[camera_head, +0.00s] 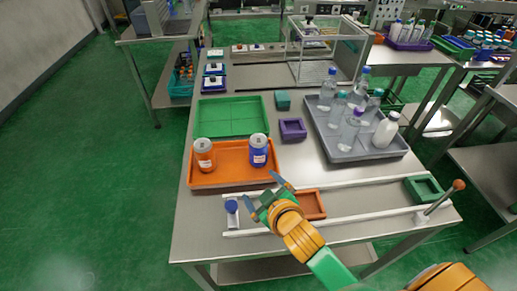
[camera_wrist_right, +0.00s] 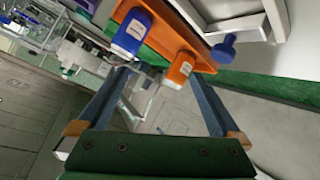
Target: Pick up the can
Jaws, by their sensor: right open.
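Two cans stand upright on an orange tray (camera_head: 232,178): an orange can (camera_head: 204,155) with a grey top on the left and a blue can (camera_head: 258,150) with a pale top on the right. My right gripper (camera_head: 266,192) is open and empty, just in front of the tray and nearer to the blue can. In the right wrist view its two spread fingers (camera_wrist_right: 155,76) point towards the tray. There the blue can (camera_wrist_right: 131,34) shows at upper left and the orange can (camera_wrist_right: 180,68) between the fingertips, beyond them. My left gripper is not in view.
A green tray (camera_head: 232,117) lies behind the orange one. A grey tray (camera_head: 336,150) with several bottles stands at right. Pale rails (camera_head: 350,184) run along the front, with a small orange-brown holder (camera_head: 312,205) and a blue-topped piece (camera_head: 231,207) near my gripper.

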